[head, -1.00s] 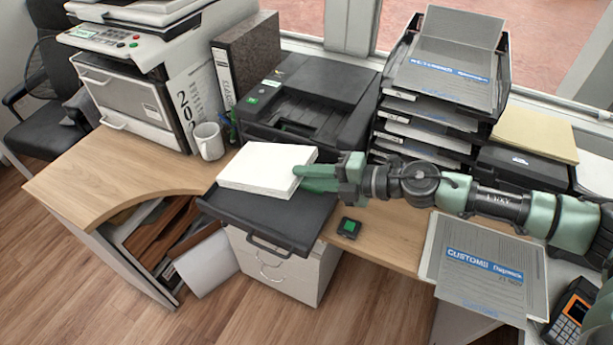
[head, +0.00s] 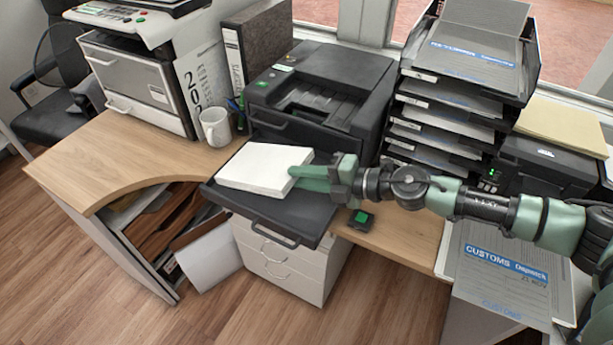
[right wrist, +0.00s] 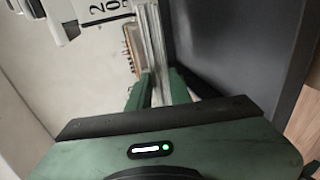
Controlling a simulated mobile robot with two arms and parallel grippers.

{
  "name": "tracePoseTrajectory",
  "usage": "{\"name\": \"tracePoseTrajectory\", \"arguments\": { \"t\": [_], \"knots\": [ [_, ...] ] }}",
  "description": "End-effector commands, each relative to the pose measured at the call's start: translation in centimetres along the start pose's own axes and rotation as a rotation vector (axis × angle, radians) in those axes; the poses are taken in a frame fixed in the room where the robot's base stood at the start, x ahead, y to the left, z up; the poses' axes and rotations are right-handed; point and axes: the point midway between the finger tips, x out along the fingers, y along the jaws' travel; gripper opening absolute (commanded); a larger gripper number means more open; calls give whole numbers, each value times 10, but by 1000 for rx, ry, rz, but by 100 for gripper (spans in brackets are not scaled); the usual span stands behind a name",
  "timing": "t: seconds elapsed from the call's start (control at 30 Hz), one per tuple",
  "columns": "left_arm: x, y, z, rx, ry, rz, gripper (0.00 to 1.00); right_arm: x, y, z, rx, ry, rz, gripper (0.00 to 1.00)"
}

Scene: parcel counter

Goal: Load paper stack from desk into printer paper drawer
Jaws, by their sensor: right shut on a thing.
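The white paper stack (head: 258,171) is at the pulled-out dark paper drawer (head: 262,211) of the black printer (head: 322,88) in the head view. It lies flat over the drawer's inside. I cannot tell whether it rests on the drawer floor. My right gripper (head: 302,174) is shut on the stack's right side. In the right wrist view the stack's edge (right wrist: 154,48) runs between the two green fingers (right wrist: 157,90), with the dark drawer (right wrist: 240,45) to its right. My left gripper is not in view.
A white mug (head: 214,128) and a binder (head: 258,45) stand left of the printer. Document trays (head: 440,125) rise to its right, behind my right arm. A small black device with a green screen (head: 361,218) lies right of the drawer. The desk's left part (head: 135,155) is clear.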

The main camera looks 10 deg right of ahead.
Motion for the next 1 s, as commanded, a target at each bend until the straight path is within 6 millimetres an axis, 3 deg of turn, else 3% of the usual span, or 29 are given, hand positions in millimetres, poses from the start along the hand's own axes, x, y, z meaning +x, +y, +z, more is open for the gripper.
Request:
{"name": "tracePoseTrajectory", "arguments": {
  "t": [0.4,0.9,0.93,1.0],
  "knots": [
    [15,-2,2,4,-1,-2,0,15,-24,2,0,0,3,0],
    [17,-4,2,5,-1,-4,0,18,-28,2,-1,0,3,0],
    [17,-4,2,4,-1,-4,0,18,-28,2,-1,0,3,22],
    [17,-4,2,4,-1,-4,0,18,-28,2,-1,0,3,42]
  ]
}}
